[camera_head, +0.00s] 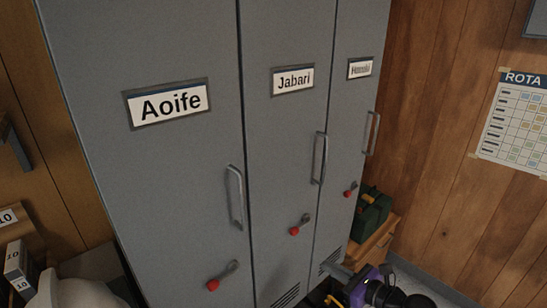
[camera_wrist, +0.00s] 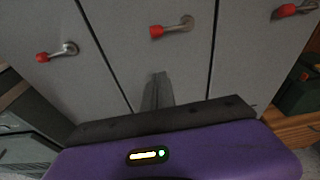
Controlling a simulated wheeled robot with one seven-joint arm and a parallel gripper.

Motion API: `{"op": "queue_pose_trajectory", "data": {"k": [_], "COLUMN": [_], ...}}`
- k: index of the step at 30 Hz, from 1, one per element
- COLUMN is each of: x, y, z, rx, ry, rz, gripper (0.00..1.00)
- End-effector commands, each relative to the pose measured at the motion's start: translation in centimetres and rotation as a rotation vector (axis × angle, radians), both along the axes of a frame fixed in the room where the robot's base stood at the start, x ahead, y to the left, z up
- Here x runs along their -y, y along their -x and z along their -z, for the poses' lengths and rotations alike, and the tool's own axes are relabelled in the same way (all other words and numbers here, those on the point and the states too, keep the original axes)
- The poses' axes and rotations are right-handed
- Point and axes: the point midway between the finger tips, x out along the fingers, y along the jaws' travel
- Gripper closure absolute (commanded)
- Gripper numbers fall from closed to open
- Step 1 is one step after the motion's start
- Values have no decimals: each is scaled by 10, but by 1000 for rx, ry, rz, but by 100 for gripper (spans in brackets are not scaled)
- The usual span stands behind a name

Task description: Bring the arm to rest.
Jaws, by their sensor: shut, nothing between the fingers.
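My gripper (camera_head: 334,268) is low at the bottom right of the head view, in front of the lower part of the grey lockers. Its purple wrist body (camera_head: 364,286) shows behind the fingers. In the wrist view the two fingers (camera_wrist: 157,90) are together in front of the middle locker door (camera_wrist: 140,75), with nothing between them. My arm is partly in view at the bottom edge, and most of it is out of the picture.
Grey lockers (camera_head: 190,50) stand close ahead, with handles and red-tipped latches (camera_head: 213,284). One door is labelled Aoife (camera_head: 170,104), another Jabari (camera_head: 293,79). A green case (camera_head: 371,212) sits on a wooden cabinet (camera_head: 378,244) at right. Boxes (camera_head: 17,262) are at lower left.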

Motion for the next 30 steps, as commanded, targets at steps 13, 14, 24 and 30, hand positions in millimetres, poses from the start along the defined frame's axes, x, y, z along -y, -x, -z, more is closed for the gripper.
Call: {"op": "queue_pose_trajectory", "data": {"k": [13, 14, 24, 30], "x": [75, 79, 97, 84], "y": [3, 10, 127, 208], "z": [-7, -5, 4, -15], "rx": [334, 350, 492, 573], "ry": [865, 938, 1769, 2177], "rz": [132, 134, 55, -51], "gripper": [100, 100, 100, 100]}}
